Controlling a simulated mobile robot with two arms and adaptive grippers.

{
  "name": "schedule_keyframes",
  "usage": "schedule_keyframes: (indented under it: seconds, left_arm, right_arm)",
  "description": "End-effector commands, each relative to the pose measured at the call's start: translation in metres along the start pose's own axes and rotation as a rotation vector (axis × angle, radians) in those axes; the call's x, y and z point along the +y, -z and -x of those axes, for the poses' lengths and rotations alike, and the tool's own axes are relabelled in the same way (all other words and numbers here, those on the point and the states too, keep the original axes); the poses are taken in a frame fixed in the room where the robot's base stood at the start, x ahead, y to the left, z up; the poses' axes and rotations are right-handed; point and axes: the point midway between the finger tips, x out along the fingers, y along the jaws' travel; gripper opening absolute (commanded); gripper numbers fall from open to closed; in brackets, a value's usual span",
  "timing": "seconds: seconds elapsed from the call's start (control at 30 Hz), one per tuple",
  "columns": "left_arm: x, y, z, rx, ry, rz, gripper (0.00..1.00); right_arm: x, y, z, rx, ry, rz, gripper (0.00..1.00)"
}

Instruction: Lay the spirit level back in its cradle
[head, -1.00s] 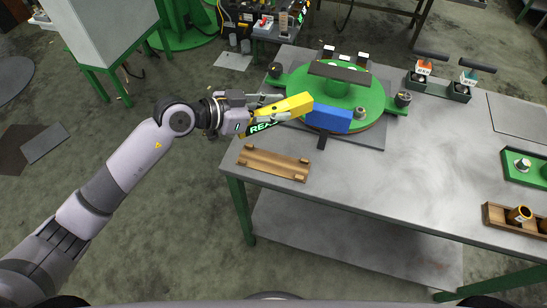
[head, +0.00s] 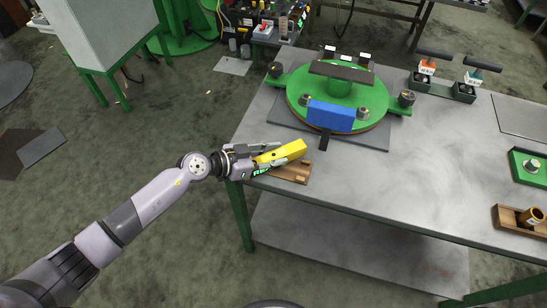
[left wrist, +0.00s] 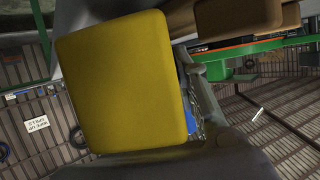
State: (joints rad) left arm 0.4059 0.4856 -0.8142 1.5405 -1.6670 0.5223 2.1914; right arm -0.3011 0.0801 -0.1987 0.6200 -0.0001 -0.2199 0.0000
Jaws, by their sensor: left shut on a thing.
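The yellow spirit level (head: 284,153) is held by my left gripper (head: 262,157) over the front left part of the table. My left gripper is shut on it. The wooden cradle (head: 297,172) lies on the tabletop near the front edge, partly hidden under the level and gripper. In the head view I cannot tell whether the level touches the cradle. In the left wrist view the level's yellow end (left wrist: 125,85) fills much of the picture, and a brown wooden piece shows at the top right. My right gripper is not in view.
Behind the cradle stands a green round fixture (head: 372,95) with a blue block (head: 330,116) at its front. Small holders with handled tools stand at the back right. A green tray (head: 520,178) and a wooden box (head: 507,222) are at the right. The tabletop's middle is clear.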

Motion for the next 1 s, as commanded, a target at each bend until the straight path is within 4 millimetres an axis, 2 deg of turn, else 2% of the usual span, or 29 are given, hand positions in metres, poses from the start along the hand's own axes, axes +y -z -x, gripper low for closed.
schedule_keyframes:
  seconds: [0.37, 0.4, 0.7, 1.0]
  left_arm:
    - [-0.0007, -0.0017, -0.0014, 0.003, 0.001, 0.000, 0.00]
    - [-0.0004, -0.0034, -0.0015, 0.001, 0.001, 0.000, 0.29]
    - [-0.0004, -0.0033, -0.0013, 0.001, 0.001, 0.000, 0.48]
    - [-0.0006, -0.0019, -0.0008, 0.001, 0.001, -0.001, 0.48]
  right_arm:
    - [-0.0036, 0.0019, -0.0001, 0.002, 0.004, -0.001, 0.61]
    - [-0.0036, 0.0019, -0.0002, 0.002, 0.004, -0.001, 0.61]
    - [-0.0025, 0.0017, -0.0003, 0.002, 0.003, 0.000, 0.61]
    - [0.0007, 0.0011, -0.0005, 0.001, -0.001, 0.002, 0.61]
